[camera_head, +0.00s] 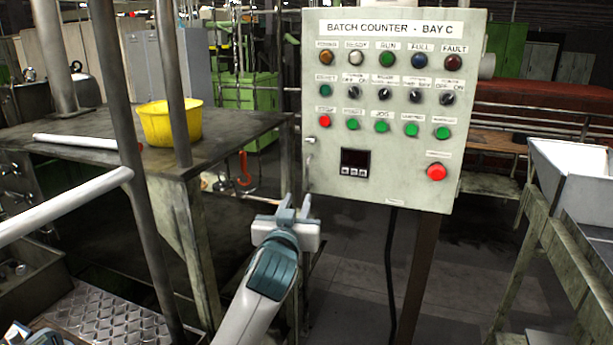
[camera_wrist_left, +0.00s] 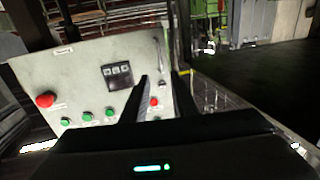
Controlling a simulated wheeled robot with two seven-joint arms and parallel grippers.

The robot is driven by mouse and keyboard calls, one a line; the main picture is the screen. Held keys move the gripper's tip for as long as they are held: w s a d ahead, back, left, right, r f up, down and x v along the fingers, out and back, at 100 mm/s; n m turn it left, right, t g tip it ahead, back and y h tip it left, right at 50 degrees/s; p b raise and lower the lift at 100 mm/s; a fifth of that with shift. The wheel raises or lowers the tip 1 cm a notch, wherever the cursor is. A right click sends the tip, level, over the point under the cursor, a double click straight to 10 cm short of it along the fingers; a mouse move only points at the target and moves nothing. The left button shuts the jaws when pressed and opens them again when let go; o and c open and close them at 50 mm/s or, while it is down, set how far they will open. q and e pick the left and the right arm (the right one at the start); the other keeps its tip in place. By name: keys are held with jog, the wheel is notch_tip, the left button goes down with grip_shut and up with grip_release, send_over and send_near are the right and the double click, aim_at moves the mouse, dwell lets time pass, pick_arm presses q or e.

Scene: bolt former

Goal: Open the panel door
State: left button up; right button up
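The panel door is the pale front of the control box (camera_head: 385,180) labelled "BATCH COUNTER - BAY C"; it looks closed. A small latch or handle (camera_head: 310,140) sits on its left edge below the buttons. My left gripper (camera_head: 296,207) is just below the box's lower left corner, fingers pointing up, open and empty. In the left wrist view the panel (camera_wrist_left: 85,75) appears upside down, with the handle (camera_wrist_left: 161,47) beyond the two spread fingers (camera_wrist_left: 162,85). No contact with the handle is visible.
A dark workbench (camera_head: 230,125) with a yellow bucket (camera_head: 170,123) stands to the left. Grey posts (camera_head: 130,150) and a white pipe (camera_head: 65,205) are in front of it. The box stands on a post (camera_head: 417,270). A white hopper (camera_head: 570,165) is at the right.

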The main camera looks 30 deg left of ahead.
aim_at(307, 175)
pick_arm(q)
jog(key=p+x, duration=0.4)
jog(key=x, duration=0.9)
jog(key=shift+w+a+p, duration=0.1)
jog(key=shift+w+p, duration=0.05)
jog(key=shift+p, duration=0.25)
jog(key=shift+w+a+f, duration=0.1)
jog(key=shift+w+a, duration=0.15)
jog(key=shift+w, duration=0.4)
jog(key=shift+c, duration=0.6)
grip_shut()
